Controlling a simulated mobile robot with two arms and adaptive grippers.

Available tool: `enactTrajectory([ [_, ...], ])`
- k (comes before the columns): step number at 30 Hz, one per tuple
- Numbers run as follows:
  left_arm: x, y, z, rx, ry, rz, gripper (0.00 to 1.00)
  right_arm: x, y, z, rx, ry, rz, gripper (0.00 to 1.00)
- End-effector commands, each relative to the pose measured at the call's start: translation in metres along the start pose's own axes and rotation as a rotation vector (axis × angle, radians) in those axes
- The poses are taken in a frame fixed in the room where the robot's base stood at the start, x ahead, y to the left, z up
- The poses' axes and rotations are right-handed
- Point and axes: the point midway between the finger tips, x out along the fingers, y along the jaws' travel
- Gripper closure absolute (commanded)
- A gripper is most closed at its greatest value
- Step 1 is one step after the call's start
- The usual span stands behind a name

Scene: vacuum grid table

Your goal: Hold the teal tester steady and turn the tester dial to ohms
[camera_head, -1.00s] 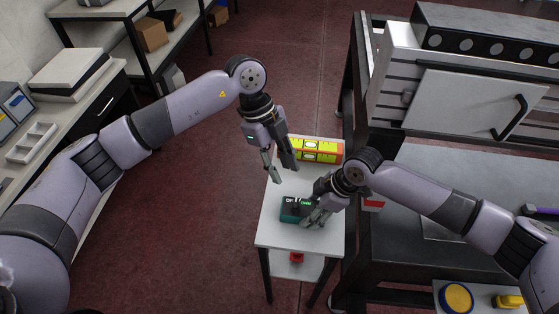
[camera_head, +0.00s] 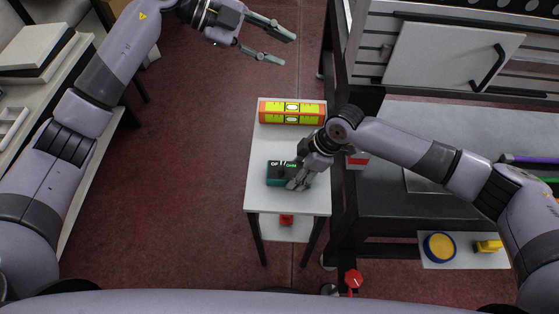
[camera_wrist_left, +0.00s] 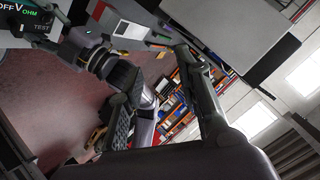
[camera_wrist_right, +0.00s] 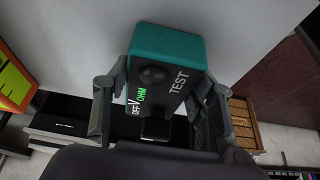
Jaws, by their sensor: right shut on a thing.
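The teal tester (camera_head: 281,181) sits on the small white table (camera_head: 260,150) in the head view. My right gripper (camera_head: 300,181) is shut on it, with one finger on either side of the tester (camera_wrist_right: 215,50) in the right wrist view. Its dark face carries OFF, V, OHM and TEST; OHM is lit green, OFF and V are white. A black knob (camera_wrist_right: 155,128) shows by these labels; its pointer is not clear. My left gripper (camera_head: 288,49) is open and empty, well beyond the table and away from the tester. The tester's face also shows in the left wrist view (camera_wrist_left: 30,22).
An orange and yellow level (camera_head: 292,112) lies at the table's far end. A grey workbench (camera_head: 420,130) stands close on the right, with a blue and yellow round thing (camera_head: 439,247) on a lower shelf. Open floor lies left of the table.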

Motion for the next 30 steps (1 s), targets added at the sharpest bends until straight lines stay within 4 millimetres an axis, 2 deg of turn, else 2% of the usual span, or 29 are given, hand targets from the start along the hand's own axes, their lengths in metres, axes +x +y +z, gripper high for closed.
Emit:
enactTrajectory([
  [1,0.025,0.011,-0.003,-0.005,0.052,-0.034,0.68,0.000,0.000,0.000,-0.001,0.001,0.001,0.84],
  [3,0.048,0.016,-0.009,-0.006,0.105,-0.110,0.68,0.000,0.000,0.000,-0.001,0.001,0.000,0.84],
  [9,0.098,0.028,-0.026,-0.061,0.228,-0.377,0.68,0.000,0.000,0.000,0.000,0.001,0.000,0.84],
  [12,0.113,0.035,-0.031,-0.119,0.259,-0.528,0.68,0.000,0.000,0.000,0.000,0.000,0.000,0.84],
  [17,0.122,0.051,-0.028,-0.251,0.250,-0.770,0.68,0.000,0.000,0.000,0.000,0.001,0.000,0.84],
  [23,0.118,0.088,-0.004,-0.474,0.128,-1.046,0.68,0.000,0.000,0.000,0.000,0.001,0.000,0.84],
  [26,0.111,0.119,0.013,-0.605,0.020,-1.160,0.68,0.000,0.000,0.000,0.000,0.001,0.000,0.84],
  [30,0.101,0.176,0.037,-0.802,-0.178,-1.278,0.68,0.000,0.000,0.000,0.000,0.001,-0.001,0.84],
])
